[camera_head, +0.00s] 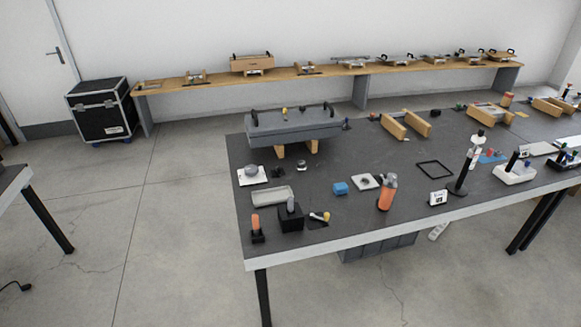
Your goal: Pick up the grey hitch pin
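Neither of my grippers is in view. A small grey upright piece (291,203) stands in a black block (290,220) near the front left of the dark table (350,212). It may be the grey hitch pin, but it is too small to tell. A dark grey chassis (292,125) with black handles rests on wooden blocks at the back left of the same table. A small yellow-topped item (284,112) is at the chassis.
Wooden blocks (406,124) stand farther back. A black case (101,109) stands by the wall. Floor in front is clear.

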